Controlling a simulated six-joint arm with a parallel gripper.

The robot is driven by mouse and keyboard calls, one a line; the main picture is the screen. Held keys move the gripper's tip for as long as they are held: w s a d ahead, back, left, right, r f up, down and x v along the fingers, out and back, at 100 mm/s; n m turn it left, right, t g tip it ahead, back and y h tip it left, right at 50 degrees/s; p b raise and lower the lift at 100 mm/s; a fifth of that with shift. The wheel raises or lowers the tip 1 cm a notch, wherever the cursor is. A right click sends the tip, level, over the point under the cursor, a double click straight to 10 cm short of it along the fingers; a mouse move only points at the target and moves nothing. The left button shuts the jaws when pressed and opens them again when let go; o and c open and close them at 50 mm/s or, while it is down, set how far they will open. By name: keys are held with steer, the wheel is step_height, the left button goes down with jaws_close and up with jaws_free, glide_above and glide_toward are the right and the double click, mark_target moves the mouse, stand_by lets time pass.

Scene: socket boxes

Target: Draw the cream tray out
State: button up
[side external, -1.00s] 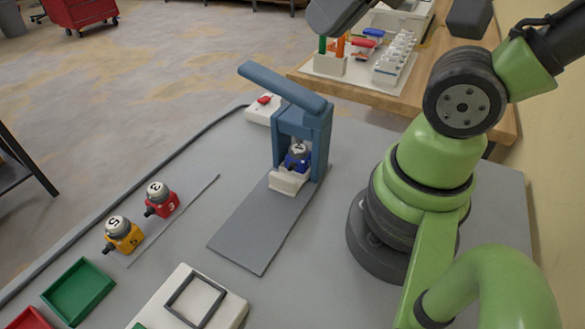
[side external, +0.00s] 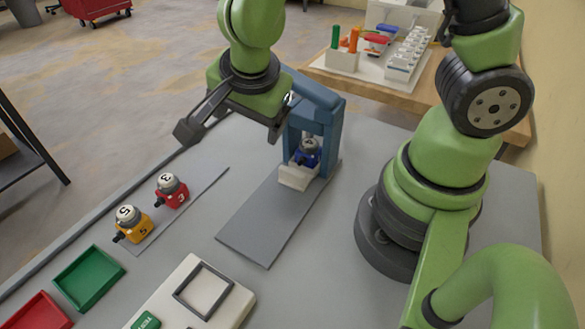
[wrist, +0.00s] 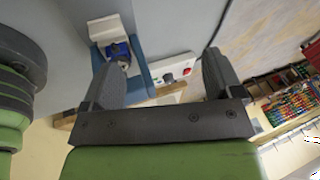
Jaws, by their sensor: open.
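The cream tray (side external: 297,178) sits at the foot of a blue press frame (side external: 335,125), its front end sticking out onto a grey strip. A blue piece with a grey cap (side external: 308,152) stands on it inside the frame. In the wrist view the tray (wrist: 104,28) and blue piece (wrist: 119,51) show at upper left. My gripper (side external: 232,125) is open and empty, above and left of the press in the side view, apart from the tray. It partly hides the press's lever.
A grey strip (side external: 265,225) runs clear in front of the press. Red (side external: 172,190) and yellow (side external: 132,224) numbered pieces stand at left, near green (side external: 88,277) and red (side external: 40,314) trays.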

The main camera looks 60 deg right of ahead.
mark_target(292, 171)
steer(key=shift+s+d+f+m+g+h, duration=0.3)
steer(key=shift+s+d+f+g, duration=0.4)
steer(key=shift+f, duration=1.5)
steer(key=shift+s+d+f+m+g+h, duration=0.15)
steer(key=shift+s+d+f+g+h, duration=0.5)
steer(key=shift+f, duration=1.55)
steer(key=shift+s+d+f+m+g+y, duration=0.1)
steer(key=shift+s+d+f+m+g, duration=0.25)
steer(key=shift+s+d+f, duration=1.25)
steer(key=shift+w+a+f, duration=0.6)
